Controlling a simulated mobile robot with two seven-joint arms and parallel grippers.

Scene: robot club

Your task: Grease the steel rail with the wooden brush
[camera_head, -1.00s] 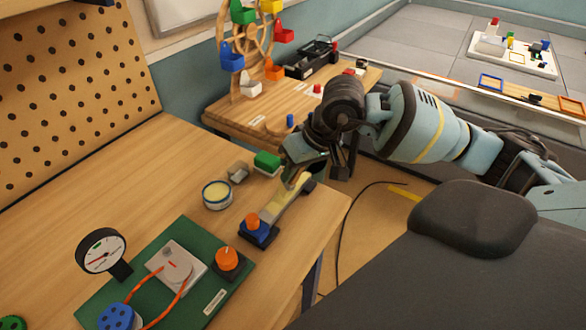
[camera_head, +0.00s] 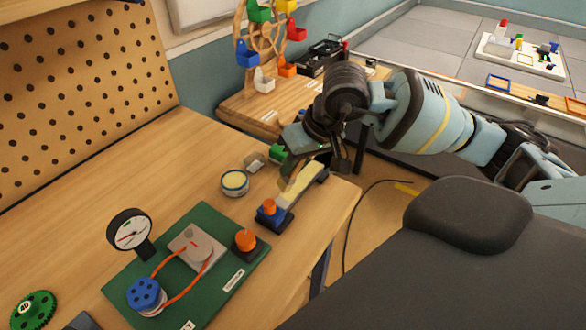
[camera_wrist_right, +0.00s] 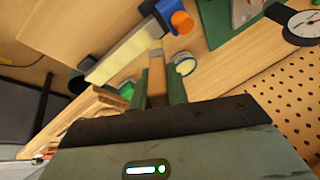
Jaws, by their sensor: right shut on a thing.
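The steel rail (camera_head: 304,186) lies along the bench's right edge, with a pale yellow coat on its top. A blue end block with an orange knob (camera_head: 270,213) is at its near end. The rail also shows in the wrist view (camera_wrist_right: 122,58). My right gripper (camera_head: 291,172) is over the rail. In the wrist view it (camera_wrist_right: 158,92) is shut on the wooden brush (camera_wrist_right: 157,78), whose bristle end points at the rail. I cannot tell whether the bristles touch it. An open round grease tin (camera_head: 235,182) stands left of the rail. My left gripper is out of view.
A green board (camera_head: 215,245) with a gauge (camera_head: 130,232), hoses and an orange knob lies nearer on the bench. A pegboard (camera_head: 80,90) stands at the left.

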